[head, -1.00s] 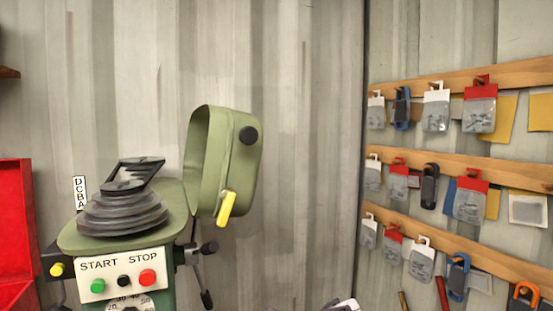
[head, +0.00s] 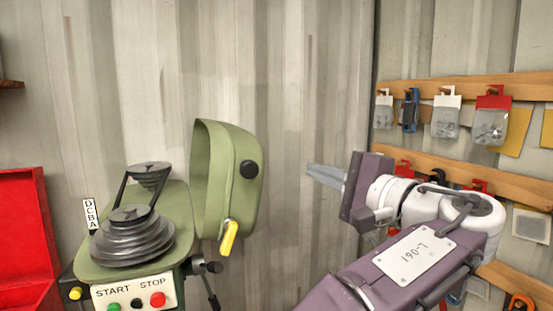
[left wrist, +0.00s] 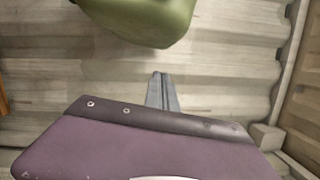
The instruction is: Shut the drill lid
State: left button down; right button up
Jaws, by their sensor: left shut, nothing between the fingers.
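The drill's green lid (head: 226,190) stands open, upright on its side at the right of the drill's green top (head: 183,238). It has a black round knob and a yellow handle (head: 229,238). The drill's stepped black pulleys (head: 131,236) are uncovered. My left gripper (head: 311,172) is to the right of the lid, apart from it, with its grey fingers pointing left toward it. The fingers are shut and empty. In the left wrist view the lid (left wrist: 140,18) shows at the top, beyond the closed fingertips (left wrist: 160,76). My right gripper is not in view.
A red box (head: 28,225) stands left of the drill. The START/STOP panel (head: 134,293) is on the drill's front. Wooden rails (head: 415,88) with hanging packets and tools are on the right wall, behind my arm. Free air lies between gripper and lid.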

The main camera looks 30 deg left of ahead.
pick_arm(q)
jog(key=a+r+p, duration=0.1)
jog(key=a+p, duration=0.1)
jog(key=a, duration=0.7)
jog(key=shift+a, duration=0.2)
jog(key=shift+r, duration=0.1)
